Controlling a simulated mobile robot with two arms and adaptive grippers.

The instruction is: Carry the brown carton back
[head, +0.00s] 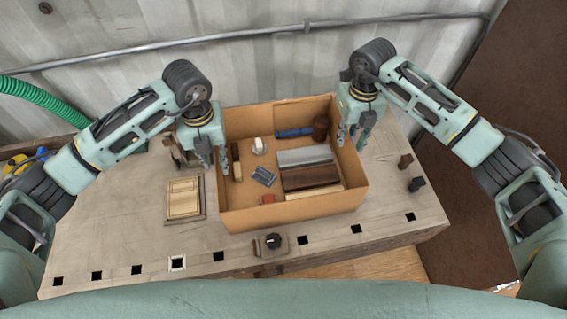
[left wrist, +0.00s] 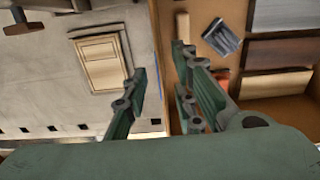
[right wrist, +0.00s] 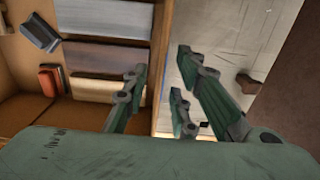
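The brown carton (head: 292,211) is an open-topped box on the workbench, filled with several small items. My left gripper (head: 217,160) is at the carton's left wall; in the left wrist view the wall (left wrist: 166,75) runs between its spread fingers. My right gripper (head: 352,138) is at the right wall; in the right wrist view that wall (right wrist: 159,65) runs between its spread fingers. Both grippers look open, with gaps between fingers and wall. The fingertips' exact depth against the walls is hard to tell.
The workbench (head: 110,225) has square holes along its front edge. A wooden framed panel (head: 185,199) lies left of the carton. A dark knob on a base (head: 272,242) sits in front. Small dark pieces (head: 416,184) lie at the right. A corrugated wall (head: 240,60) stands behind.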

